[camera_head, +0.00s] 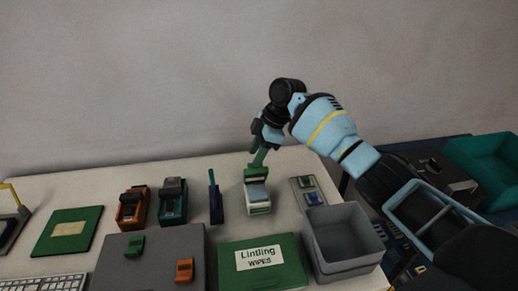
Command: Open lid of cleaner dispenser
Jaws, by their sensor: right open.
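The cleaner dispenser, as I take it, is a small white and green box (258,207) near the middle of the table, with a pale top. A narrow green piece (259,160) stands up tilted at its rear, just under my right gripper. It looks like a raised lid, but it is too small to be sure. My right gripper (257,146) is open, above and behind the dispenser, its arm coming in from the right. Its fingertips are small and dark; I cannot tell whether they touch the green piece. My left gripper is out of view.
A green Lintling wipes pack (290,274) and an open grey bin (371,260) stand in front. A blue upright tool (215,198), a dark green device (172,205) and an orange device (131,211) are to the left. A grey pad (150,267) holds small clips.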

